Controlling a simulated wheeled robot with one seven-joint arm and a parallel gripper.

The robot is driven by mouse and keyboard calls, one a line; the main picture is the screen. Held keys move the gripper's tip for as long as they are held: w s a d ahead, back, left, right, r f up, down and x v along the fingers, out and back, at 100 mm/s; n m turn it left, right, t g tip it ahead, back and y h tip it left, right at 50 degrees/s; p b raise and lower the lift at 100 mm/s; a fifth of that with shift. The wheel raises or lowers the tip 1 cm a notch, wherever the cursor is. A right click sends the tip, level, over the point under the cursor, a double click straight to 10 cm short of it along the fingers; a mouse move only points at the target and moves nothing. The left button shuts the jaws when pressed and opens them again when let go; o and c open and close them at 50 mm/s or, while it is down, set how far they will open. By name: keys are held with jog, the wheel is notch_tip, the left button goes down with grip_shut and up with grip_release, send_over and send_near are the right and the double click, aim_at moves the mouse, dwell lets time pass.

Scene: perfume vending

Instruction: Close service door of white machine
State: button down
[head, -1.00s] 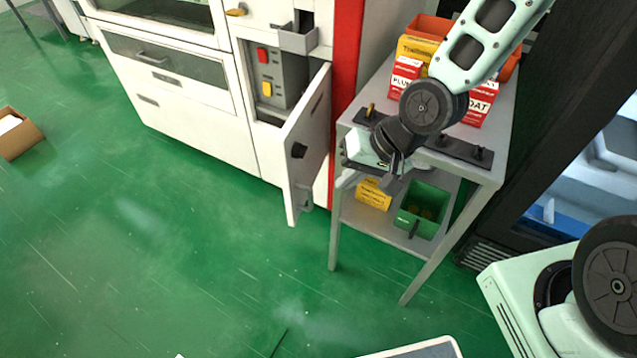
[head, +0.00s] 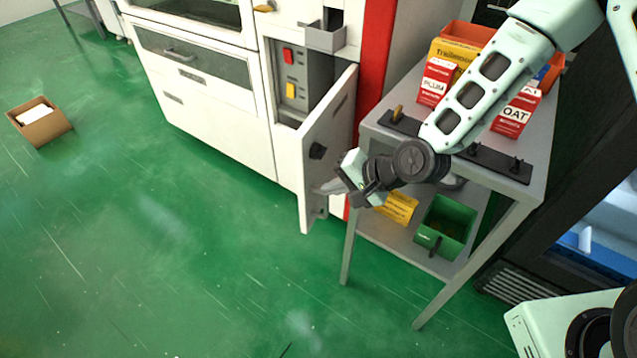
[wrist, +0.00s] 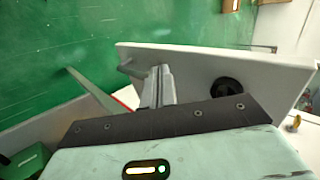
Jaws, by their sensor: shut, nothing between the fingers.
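The white machine (head: 215,110) stands at the upper left in the head view. Its service door (head: 330,135) is swung open toward the right, showing a grey panel (head: 289,80) with a red and a yellow switch. The door carries a black knob (head: 317,151) and a small grey handle low down. My gripper (head: 326,187) is shut and empty, at the lower part of the door's right-hand face. In the wrist view the shut fingers (wrist: 160,85) lie in front of the door (wrist: 215,65), close to the handle (wrist: 130,69). I cannot tell whether they touch it.
A grey shelf table (head: 527,205) stands right of the door, under my arm, with red-and-white cartons (head: 437,80) on top and a green bin (head: 446,226) below. A cardboard box (head: 42,127) sits far left. The green floor before the door is clear.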

aim_at(306, 185)
jog(key=shift+w+a+r, duration=0.1)
jog(key=shift+w+a, duration=0.35)
jog(key=shift+a, duration=0.35)
jog(key=shift+w+a, duration=0.4)
jog(key=shift+a, duration=0.4)
